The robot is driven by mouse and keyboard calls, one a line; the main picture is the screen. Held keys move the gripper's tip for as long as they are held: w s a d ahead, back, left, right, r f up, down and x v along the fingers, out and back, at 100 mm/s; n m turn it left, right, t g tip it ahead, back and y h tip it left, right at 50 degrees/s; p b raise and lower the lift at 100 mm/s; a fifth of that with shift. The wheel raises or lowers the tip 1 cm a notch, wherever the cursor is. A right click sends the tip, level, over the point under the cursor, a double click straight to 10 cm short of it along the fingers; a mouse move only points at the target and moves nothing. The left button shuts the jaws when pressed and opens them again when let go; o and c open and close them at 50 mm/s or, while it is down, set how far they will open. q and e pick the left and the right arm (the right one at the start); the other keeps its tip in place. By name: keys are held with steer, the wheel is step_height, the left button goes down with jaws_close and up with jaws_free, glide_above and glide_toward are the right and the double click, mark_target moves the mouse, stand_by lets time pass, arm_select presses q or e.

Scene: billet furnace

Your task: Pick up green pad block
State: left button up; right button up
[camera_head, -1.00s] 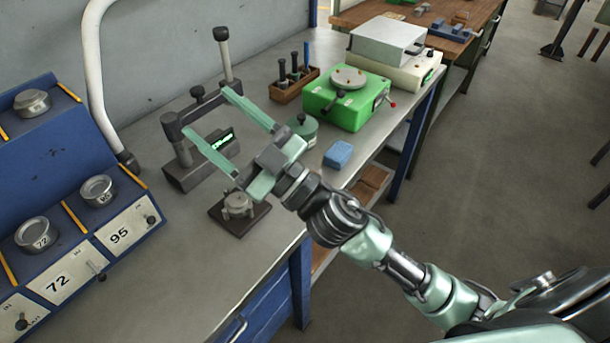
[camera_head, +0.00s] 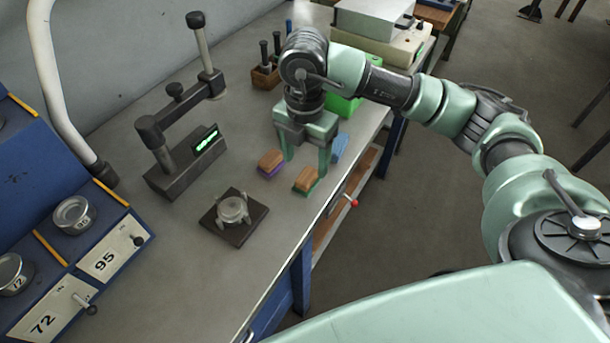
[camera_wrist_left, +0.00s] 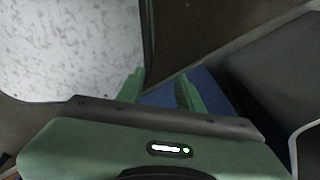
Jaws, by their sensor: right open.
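The green pad block (camera_head: 306,180) has a brown wooden top and a green pad beneath. It lies on the grey bench near the front edge in the head view. My right gripper (camera_head: 306,166) points down, open, with its fingers apart just behind and above this block. I cannot tell whether they touch it. A similar block with a purple pad (camera_head: 270,163) lies just to the left. My left gripper (camera_wrist_left: 160,78) shows only in the left wrist view, open, with nothing visible between its fingers.
A blue block (camera_head: 340,147) lies right of the right gripper, partly hidden. A dark square base with a metal cup (camera_head: 233,211) stands nearer. A dark gauge stand (camera_head: 180,165) is to the left. A green machine (camera_head: 345,104) stands behind my arm.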

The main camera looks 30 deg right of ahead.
mark_target(307, 175)
steer(key=f, duration=0.2)
steer(key=f+p, duration=0.1)
steer(key=f, duration=0.2)
steer(key=shift+w+d+f+p, duration=0.1)
steer(key=shift+d+f+p, duration=0.2)
steer(key=shift+p, duration=0.1)
steer(key=shift+f, duration=0.55)
jaws_close()
